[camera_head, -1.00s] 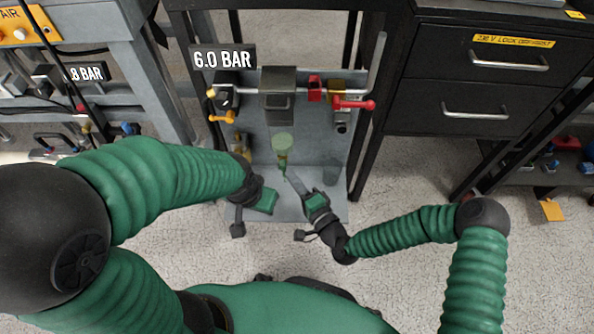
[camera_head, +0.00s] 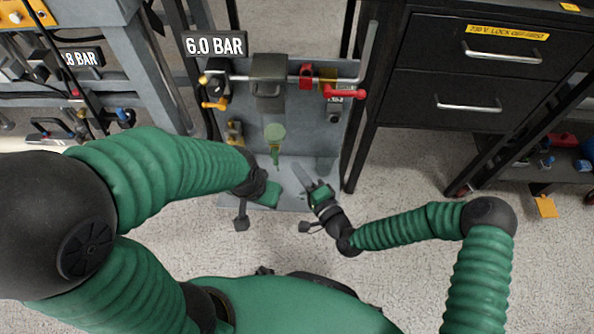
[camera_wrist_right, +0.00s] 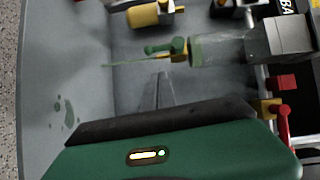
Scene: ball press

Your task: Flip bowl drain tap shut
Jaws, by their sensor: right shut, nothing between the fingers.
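The greenish see-through bowl (camera_head: 275,132) hangs below a grey block on the panel; it also shows in the right wrist view (camera_wrist_right: 218,50). Under it is the drain tap (camera_head: 275,157), with a brass-coloured body and green lever (camera_wrist_right: 163,47). In the wrist view the lever lies roughly in line with the bowl. A thin pale green streak (camera_wrist_right: 122,62) runs from the tap. My right gripper (camera_head: 297,168) is shut and empty, right of the tap and apart from it. My left gripper (camera_head: 268,192) is low left of the tap; its fingers cannot be made out.
The grey panel (camera_head: 310,130) carries a red-handled valve (camera_head: 345,92), an orange-handled valve (camera_head: 214,104) and a 6.0 BAR sign (camera_head: 214,45). Wet spots (camera_wrist_right: 66,112) mark the base plate. A black drawer cabinet (camera_head: 450,80) stands right.

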